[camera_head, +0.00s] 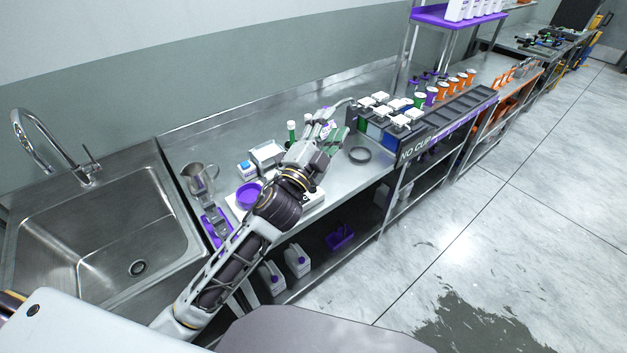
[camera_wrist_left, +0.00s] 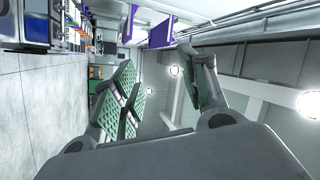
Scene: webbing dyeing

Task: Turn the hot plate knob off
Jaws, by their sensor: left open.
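A white flat appliance (camera_head: 317,204), which looks like the hot plate, sits on the steel counter, mostly hidden under my left forearm. A small dark spot on its front may be the knob; I cannot tell its setting. The hot plate does not show in that view. My right gripper is not in view.
A black ring (camera_head: 360,154) lies to the right. A rack of lidded containers (camera_head: 390,111) is beyond. The sink (camera_head: 110,245) is at left.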

